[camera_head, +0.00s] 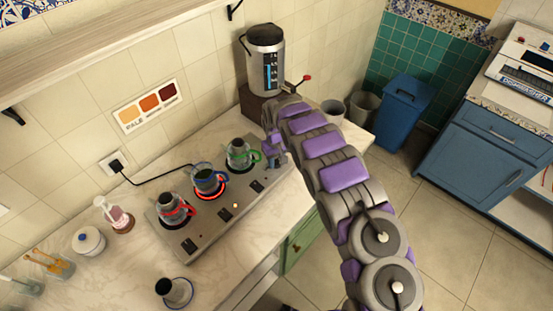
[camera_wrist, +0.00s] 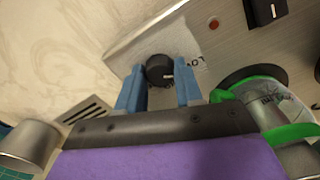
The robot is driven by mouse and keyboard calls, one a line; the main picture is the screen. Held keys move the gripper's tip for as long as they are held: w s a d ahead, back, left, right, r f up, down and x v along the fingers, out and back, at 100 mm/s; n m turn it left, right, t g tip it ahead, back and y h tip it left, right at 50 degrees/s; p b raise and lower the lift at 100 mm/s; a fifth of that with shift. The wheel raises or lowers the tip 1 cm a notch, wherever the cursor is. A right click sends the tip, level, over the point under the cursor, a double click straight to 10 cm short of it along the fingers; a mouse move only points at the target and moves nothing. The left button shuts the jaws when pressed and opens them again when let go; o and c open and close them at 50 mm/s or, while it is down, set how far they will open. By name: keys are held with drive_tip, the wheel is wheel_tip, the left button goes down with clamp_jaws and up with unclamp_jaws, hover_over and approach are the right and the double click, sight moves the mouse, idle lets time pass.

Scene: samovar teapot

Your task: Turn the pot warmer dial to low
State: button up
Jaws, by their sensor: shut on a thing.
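The pot warmer (camera_head: 225,217) is a long grey panel on the counter, with three glass pots standing on it. In the wrist view its round black dial (camera_wrist: 158,69) sits near the end of the panel, with a white mark pointing right, toward partly readable lettering (camera_wrist: 196,61). My gripper (camera_wrist: 160,82) has its two blue fingers on either side of the dial, shut on it. In the head view my gripper (camera_head: 277,160) is at the panel's right end, and the dial is hidden there.
Close by stands the green-handled pot (camera_head: 240,154); the blue-handled (camera_head: 208,181) and red-handled (camera_head: 172,207) pots stand further left. A samovar (camera_head: 266,60) with a red-tipped tap stands behind my arm. Another pot (camera_head: 176,291) is at the counter's front. A power cord runs behind the warmer.

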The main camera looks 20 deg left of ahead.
sight(276, 161)
drive_tip(key=shift+w+a+r, duration=0.1)
drive_tip(key=shift+r, duration=0.1)
drive_tip(key=o, duration=1)
drive_tip(key=shift+f, duration=0.15)
wheel_tip(276, 161, up, 17)
drive_tip(key=shift+r+p, duration=0.15)
drive_tip(key=shift+p, duration=0.5)
drive_tip(key=shift+a, duration=0.1)
